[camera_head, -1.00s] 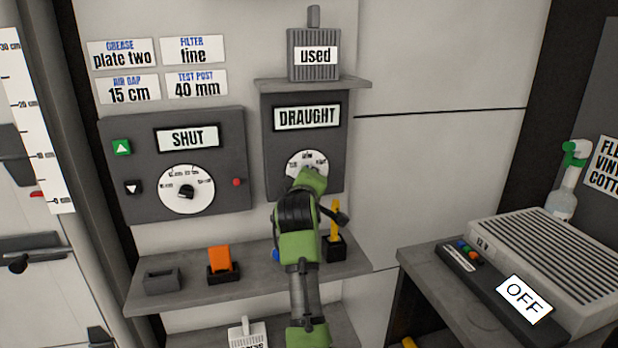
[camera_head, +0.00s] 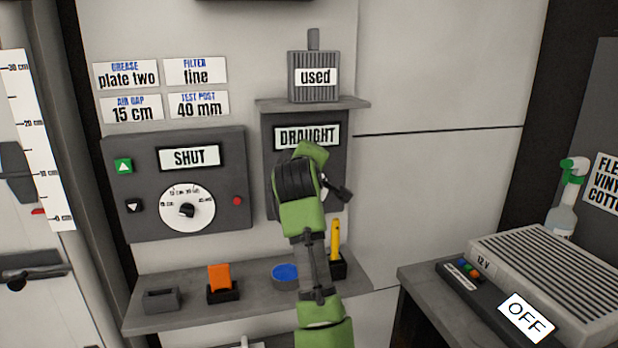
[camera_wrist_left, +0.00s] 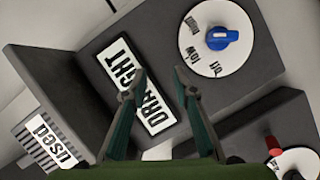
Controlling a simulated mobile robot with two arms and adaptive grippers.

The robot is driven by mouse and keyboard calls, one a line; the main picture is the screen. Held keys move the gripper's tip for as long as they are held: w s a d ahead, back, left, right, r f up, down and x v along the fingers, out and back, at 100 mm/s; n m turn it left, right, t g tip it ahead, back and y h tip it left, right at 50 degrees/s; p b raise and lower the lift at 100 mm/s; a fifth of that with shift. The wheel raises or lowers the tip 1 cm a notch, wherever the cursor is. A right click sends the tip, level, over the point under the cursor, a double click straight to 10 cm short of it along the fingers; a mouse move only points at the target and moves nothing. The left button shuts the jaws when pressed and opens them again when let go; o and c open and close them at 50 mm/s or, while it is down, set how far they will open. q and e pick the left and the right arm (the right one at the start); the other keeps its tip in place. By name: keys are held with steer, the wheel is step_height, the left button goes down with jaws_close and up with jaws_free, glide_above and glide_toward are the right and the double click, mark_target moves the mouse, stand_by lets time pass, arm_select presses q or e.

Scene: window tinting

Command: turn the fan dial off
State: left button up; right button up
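The fan dial is on the dark DRAUGHT panel (camera_head: 282,192). In the left wrist view it is a white disc (camera_wrist_left: 212,62) with a blue knob (camera_wrist_left: 221,38) and printed labels, one of which reads LOW. I cannot tell surely which label the knob points to. In the head view my arm hides most of the dial. My left gripper (camera_wrist_left: 160,75) is open and empty. Its fingertips appear in front of the DRAUGHT nameplate (camera_wrist_left: 136,85), with the knob up and right of them in the wrist view. My right gripper is not in view.
A filter marked "used" (camera_head: 315,77) stands on a ledge above. A shelf (camera_head: 190,314) with small items is below. A grey unit with an OFF sign (camera_head: 526,317) is at right.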

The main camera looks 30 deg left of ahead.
arm_select(q)
steer(key=s+d+f+n+g+y+p, duration=0.2)
steer(key=s+d+f+n+y+p, duration=0.6)
steer(key=n+p, duration=1.25)
steer(key=w+a+f+h+p, duration=0.2)
steer(key=w+a, duration=0.5)
steer(key=w, duration=0.1)
steer(key=shift+w+a+f+n, duration=0.3)
steer(key=shift+n, duration=0.15)
jaws_close()
